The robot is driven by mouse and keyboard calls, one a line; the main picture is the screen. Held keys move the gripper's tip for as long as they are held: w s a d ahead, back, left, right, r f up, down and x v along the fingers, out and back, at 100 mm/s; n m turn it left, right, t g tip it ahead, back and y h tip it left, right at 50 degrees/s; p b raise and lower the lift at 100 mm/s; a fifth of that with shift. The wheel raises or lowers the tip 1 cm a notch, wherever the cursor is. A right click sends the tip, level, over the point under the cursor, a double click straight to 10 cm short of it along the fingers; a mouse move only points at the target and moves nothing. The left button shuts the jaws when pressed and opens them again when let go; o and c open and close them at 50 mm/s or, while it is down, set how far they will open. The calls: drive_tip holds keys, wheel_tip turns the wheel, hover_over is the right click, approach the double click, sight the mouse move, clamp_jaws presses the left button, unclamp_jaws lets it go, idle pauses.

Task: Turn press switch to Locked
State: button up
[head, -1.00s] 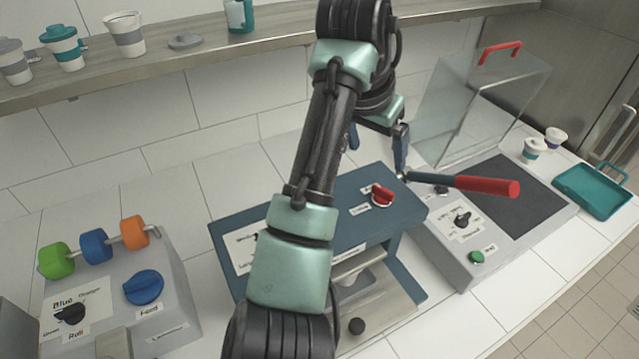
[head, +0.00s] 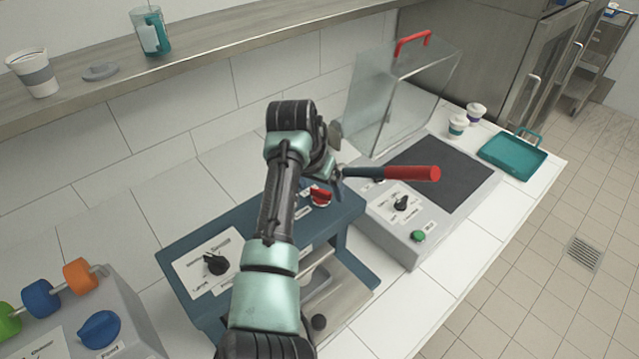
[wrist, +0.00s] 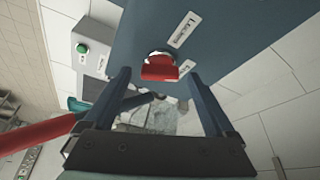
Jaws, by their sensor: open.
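The blue press (head: 185,250) stands on the white counter, left of the grey machine. Its red switch (head: 321,197) is on the top panel near the right end, and shows close up in the wrist view (wrist: 159,69). Two white labels (wrist: 185,29) lie beside the switch; their text is too blurred to read, and I cannot tell which one the switch points to. My gripper (wrist: 159,74) is open, with one blue finger on each side of the red switch. I cannot tell whether the fingers touch it. In the head view my arm hides part of the press.
A lever with a red handle (head: 412,173) sticks out just right of my gripper. The grey machine (head: 385,225) has a black knob and a green button (head: 417,236). A clear cover (head: 390,100) stands behind. The press also has a black knob (head: 215,263).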

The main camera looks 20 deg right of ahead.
drive_tip(key=c, duration=1.4)
drive_tip(key=n+p, duration=0.2)
drive_tip(key=n, duration=0.1)
drive_tip(key=shift+s+d+r+t+y, duration=0.1)
drive_tip(key=shift+d+t+y, duration=0.05)
drive_tip(key=shift+t+y, duration=0.25)
drive_tip(key=n+y+p, duration=0.1)
drive_tip(key=n, duration=0.2)
drive_tip(key=shift+d, duration=0.1)
drive_tip(key=n+y, duration=0.1)
drive_tip(key=n, duration=0.1)
drive_tip(key=n+y, duration=0.1)
drive_tip(key=n, duration=0.1)
drive_tip(key=shift+d+n+t, duration=0.1)
drive_tip(key=shift+n+t, duration=0.3)
drive_tip(key=shift+n+y+b, duration=0.4)
drive_tip(key=shift+n+b, duration=0.25)
drive_tip(key=shift+n, duration=0.45)
